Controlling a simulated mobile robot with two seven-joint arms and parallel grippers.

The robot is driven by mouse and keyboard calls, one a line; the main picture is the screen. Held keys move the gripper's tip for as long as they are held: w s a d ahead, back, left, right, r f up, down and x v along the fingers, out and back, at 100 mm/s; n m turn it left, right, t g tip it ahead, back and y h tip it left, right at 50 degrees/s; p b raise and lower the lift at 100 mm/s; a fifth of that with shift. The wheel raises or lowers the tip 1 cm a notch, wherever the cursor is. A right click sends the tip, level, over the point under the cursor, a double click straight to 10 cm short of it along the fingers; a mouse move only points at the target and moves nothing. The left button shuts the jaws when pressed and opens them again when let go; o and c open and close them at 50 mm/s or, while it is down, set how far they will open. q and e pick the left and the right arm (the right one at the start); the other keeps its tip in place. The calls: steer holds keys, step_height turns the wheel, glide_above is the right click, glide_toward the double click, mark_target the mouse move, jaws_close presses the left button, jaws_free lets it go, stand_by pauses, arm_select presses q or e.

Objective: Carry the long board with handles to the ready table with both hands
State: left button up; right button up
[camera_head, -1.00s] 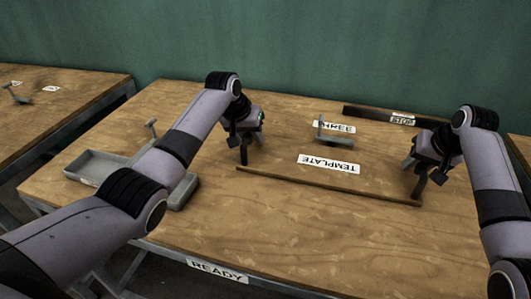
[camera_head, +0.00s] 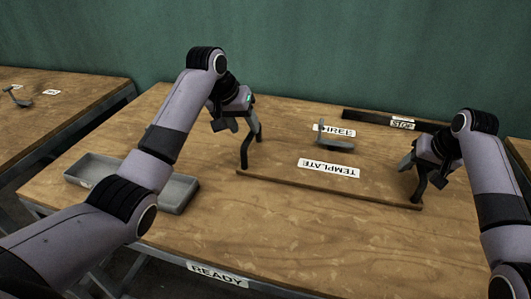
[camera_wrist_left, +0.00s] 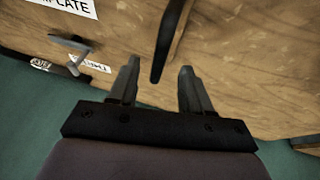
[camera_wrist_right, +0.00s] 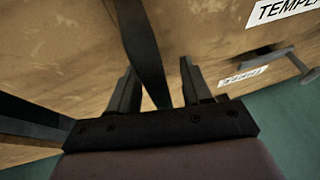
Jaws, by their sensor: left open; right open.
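The long board (camera_head: 285,178), wood-coloured with a white TEMPLATE label, lies flat on the ready table (camera_head: 300,240), whose front edge bears a READY label. A dark handle (camera_head: 246,154) stands at its left end and another (camera_head: 420,188) at its right end. My left gripper (camera_head: 240,122) is open above the left handle; in the left wrist view that handle (camera_wrist_left: 172,35) shows between and beyond the fingertips. My right gripper (camera_head: 421,172) is open at the right handle; in the right wrist view this handle (camera_wrist_right: 143,45) runs between the fingers. Contact cannot be told.
A grey tray (camera_head: 180,191) stands left of the board, partly hidden by my left arm. A small grey tool (camera_head: 335,144) is by a partly covered label behind the board. A black strip (camera_head: 365,114) with a STOP label lies at the back. Another table (camera_head: 60,110) stands left.

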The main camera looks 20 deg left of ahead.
steer(key=shift+r, duration=0.1)
arm_select(q)
steer(key=v, duration=0.4)
steer(key=shift+r, duration=0.2)
arm_select(e)
steer(key=v, duration=1.1)
steer(key=shift+s+r, duration=0.15)
steer(key=shift+r, duration=0.2)
arm_select(q)
steer(key=shift+s, duration=0.15)
arm_select(e)
steer(key=shift+d, duration=0.1)
